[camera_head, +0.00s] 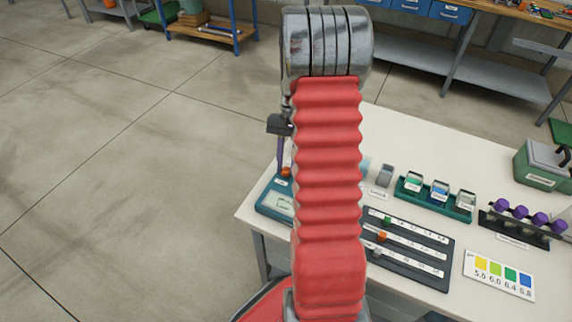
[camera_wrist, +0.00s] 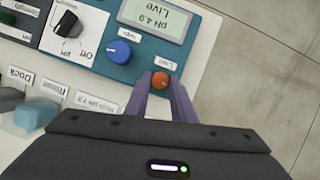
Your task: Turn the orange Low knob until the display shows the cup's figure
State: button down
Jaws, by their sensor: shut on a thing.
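The orange Low knob (camera_wrist: 160,81) sits on the teal panel of the meter, beside the label "Low". My gripper (camera_wrist: 161,90) has its purple fingers closed around this knob. In the head view the knob (camera_head: 286,172) shows just below my gripper (camera_head: 282,165), left of my red arm. The display (camera_wrist: 157,17) is upside down in the wrist view and reads "pH 4.0 Live". A blue knob (camera_wrist: 123,51) stands next to the orange one. I cannot make out a cup with a figure for certain.
A black selector (camera_wrist: 68,24) marked "Off" and "pH" is on the meter's white part. A pale blue block (camera_wrist: 36,115) lies near the "Dock" label. A dark slider board (camera_head: 410,250), a colour card (camera_head: 500,275) and a teal rack (camera_head: 434,203) are on the white table.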

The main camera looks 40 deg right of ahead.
jog(key=shift+s+f, duration=0.1)
jog(key=shift+s, duration=0.1)
jog(key=c, duration=1.5)
grip_release()
jog(key=shift+w, duration=0.1)
jog(key=v, duration=1.4)
